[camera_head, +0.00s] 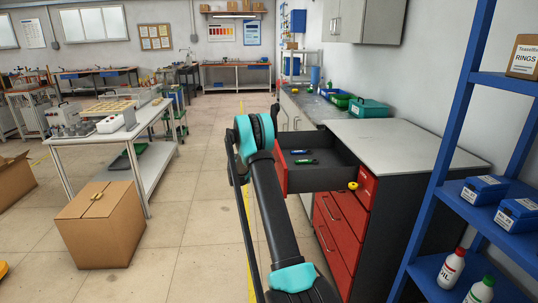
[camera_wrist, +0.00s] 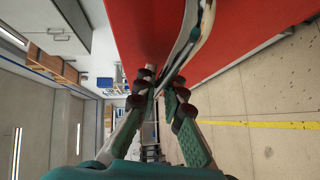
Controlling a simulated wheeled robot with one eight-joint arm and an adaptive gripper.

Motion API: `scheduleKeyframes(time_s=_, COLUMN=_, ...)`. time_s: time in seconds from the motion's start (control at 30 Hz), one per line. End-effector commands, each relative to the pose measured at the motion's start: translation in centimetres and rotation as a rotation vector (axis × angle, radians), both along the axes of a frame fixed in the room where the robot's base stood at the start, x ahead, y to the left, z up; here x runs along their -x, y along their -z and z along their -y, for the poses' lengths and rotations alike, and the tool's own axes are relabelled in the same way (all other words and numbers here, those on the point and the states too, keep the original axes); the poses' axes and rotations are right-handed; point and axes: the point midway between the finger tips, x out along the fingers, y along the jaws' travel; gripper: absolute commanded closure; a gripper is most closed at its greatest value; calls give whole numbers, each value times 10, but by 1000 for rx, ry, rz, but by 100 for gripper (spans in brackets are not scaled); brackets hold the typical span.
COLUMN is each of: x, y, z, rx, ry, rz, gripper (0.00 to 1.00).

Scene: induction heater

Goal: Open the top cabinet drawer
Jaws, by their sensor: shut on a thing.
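The red cabinet (camera_head: 335,240) stands right of my arm in the head view. Its top drawer (camera_head: 320,180) is pulled well out, with its dark inside showing. In the wrist view the red drawer front (camera_wrist: 245,35) fills the upper right, with a curved metal handle (camera_wrist: 193,40) on it. My gripper (camera_wrist: 158,92) is shut on this handle, its teal fingers on either side of the bar. In the head view my arm hides the gripper and the handle.
A green-marked item (camera_head: 306,162) and a blue-marked item (camera_head: 300,151) lie in the drawer. A yellow ring-like object (camera_head: 352,186) is near its right side. A blue shelf (camera_head: 445,130) stands at right, a cardboard box (camera_head: 100,225) at left. The aisle floor between is clear.

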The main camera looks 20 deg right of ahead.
Motion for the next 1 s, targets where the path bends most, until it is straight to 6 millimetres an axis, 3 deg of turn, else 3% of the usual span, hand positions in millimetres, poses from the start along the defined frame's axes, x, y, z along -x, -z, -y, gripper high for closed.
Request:
scheduleKeyframes(time_s=0.03, x=0, y=1, z=0, rx=-1, ry=0, rz=0, gripper=100)
scheduleKeyframes(time_s=0.07, x=0, y=1, z=0, rx=-1, ry=0, rz=0, gripper=89)
scheduleKeyframes(time_s=0.23, x=0, y=0, z=0, rx=-1, ry=0, rz=-1, gripper=69)
scheduleKeyframes(time_s=0.63, x=4, y=-1, z=-7, rx=0, ry=-2, rz=0, gripper=69)
scheduleKeyframes(time_s=1.0, x=40, y=-11, z=-65, rx=1, ry=-2, rz=0, gripper=69)
